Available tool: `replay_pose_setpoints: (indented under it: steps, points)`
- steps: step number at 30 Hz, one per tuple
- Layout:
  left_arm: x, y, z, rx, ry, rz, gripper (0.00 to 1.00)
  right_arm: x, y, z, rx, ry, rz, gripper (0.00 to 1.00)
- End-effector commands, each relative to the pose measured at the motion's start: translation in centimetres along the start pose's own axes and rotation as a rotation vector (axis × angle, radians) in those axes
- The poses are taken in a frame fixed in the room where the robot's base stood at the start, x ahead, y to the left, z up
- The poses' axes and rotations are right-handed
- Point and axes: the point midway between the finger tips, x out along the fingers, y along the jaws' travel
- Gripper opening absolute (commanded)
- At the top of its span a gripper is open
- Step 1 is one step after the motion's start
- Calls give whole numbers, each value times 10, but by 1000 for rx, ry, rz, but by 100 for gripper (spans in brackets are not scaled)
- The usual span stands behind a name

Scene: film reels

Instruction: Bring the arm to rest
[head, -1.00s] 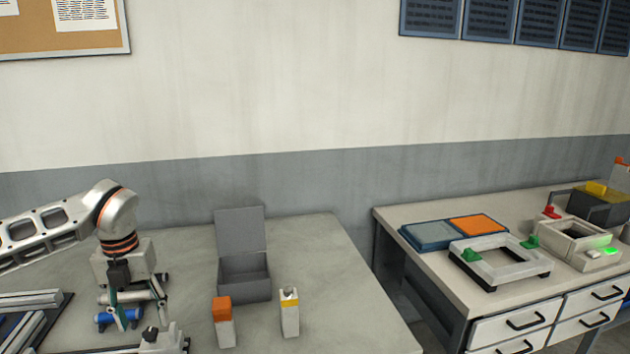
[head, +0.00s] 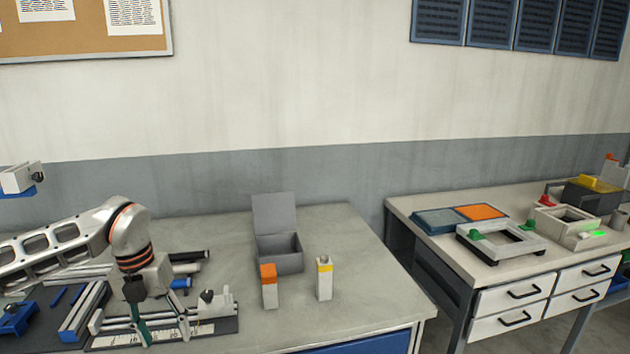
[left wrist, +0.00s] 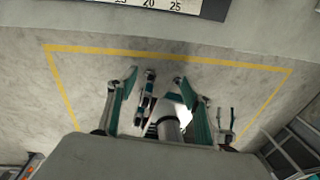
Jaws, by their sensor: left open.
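My left arm comes in from the left in the head view. Its left gripper (head: 143,338) points down over the front of the grey table (head: 340,235), above a white ruler strip (head: 190,332). In the left wrist view the two teal fingers (left wrist: 156,85) stand apart, with nothing clasped between their tips. Beyond them is bare pale surface with a yellow outline (left wrist: 170,55). A light cylinder shows lower between the fingers; I cannot tell what it is.
Metal rails (head: 85,310) and a small blue part (head: 181,283) lie near the arm. An open grey box (head: 280,262), an orange-topped block (head: 269,290) and a yellow-banded block (head: 324,280) stand to its right. A second bench (head: 430,255) is further right.

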Motion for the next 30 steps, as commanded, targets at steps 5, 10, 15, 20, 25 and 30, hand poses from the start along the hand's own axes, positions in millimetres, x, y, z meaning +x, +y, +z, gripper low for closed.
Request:
replay_pose_setpoints:
  steps: [5, 10, 15, 20, 25, 30]
  points:
    - [42, -68, -33, 129, 77, -190, 50, 2, 4, -4, -4, 8, 5, 46]
    - [75, -152, -84, 229, 165, -475, 50, 2, 8, -7, -7, 13, 10, 46]
    - [78, -241, -140, 237, 238, -852, 50, 1, 4, -4, -5, 8, 4, 46]
    - [54, -300, -169, 118, 271, -1201, 50, 1, 3, -3, -4, 6, 4, 46]
    - [26, -325, -166, -142, 268, -1521, 50, 1, 2, -2, -2, 3, 3, 46]
    - [22, -310, -136, -522, 227, -1742, 50, 1, 2, -1, -2, 2, 2, 46]
